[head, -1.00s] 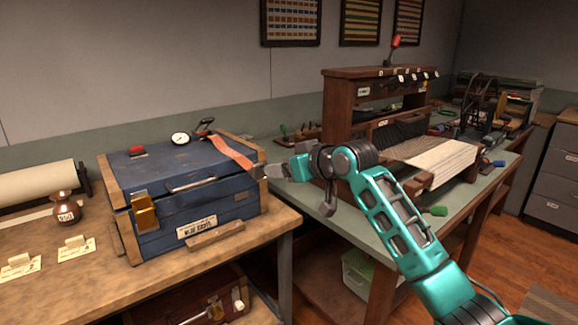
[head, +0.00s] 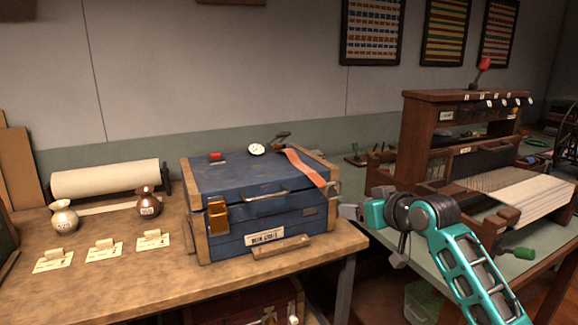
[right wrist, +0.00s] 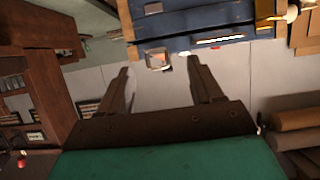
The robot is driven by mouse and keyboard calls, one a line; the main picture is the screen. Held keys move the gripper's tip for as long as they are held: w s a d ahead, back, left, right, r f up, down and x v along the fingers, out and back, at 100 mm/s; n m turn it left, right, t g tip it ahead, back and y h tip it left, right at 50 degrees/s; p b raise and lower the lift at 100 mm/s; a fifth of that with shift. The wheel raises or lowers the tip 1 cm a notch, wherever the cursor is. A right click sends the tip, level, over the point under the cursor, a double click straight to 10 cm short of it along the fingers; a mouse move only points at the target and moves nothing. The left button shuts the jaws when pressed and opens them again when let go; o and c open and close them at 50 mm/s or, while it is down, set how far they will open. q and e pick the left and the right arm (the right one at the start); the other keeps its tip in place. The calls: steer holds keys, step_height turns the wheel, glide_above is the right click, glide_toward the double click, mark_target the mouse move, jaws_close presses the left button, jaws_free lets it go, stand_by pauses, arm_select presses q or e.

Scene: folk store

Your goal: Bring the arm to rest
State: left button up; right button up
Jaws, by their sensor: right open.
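My right arm comes in from the lower right of the head view. Its gripper (head: 345,208) is beside the right end of the blue chest (head: 250,205), in front of the green-topped table (head: 400,238). In the right wrist view the two dark fingers (right wrist: 163,85) stand apart with nothing between them. The chest's blue body (right wrist: 195,25) shows beyond the fingertips. An orange strap (head: 305,166) hangs over the chest's right front edge. I cannot tell whether the gripper touches the strap. My left gripper is not in view.
On the wooden table (head: 100,290) are two small jugs, paper tags and a paper roll (head: 105,179). A gauge (head: 256,149) sits on the chest. A wooden loom (head: 455,135) stands on the right. The wooden table's front left is clear.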

steer(key=s+a+f+m, duration=0.1)
steer(key=s+f, duration=0.6)
steer(key=f, duration=0.3)
steer(key=s+a+f, duration=0.1)
steer(key=s+f, duration=0.6)
steer(key=f, duration=0.4)
steer(key=s+f+h, duration=0.1)
steer(key=s+f, duration=0.3)
steer(key=s, duration=0.5)
steer(key=s+f+g+h, duration=0.1)
steer(key=s+f, duration=0.4)
steer(key=s, duration=0.5)
steer(key=shift+s+a+g, duration=0.15)
steer(key=shift+s+g, duration=0.1)
steer(key=shift+g, duration=0.05)
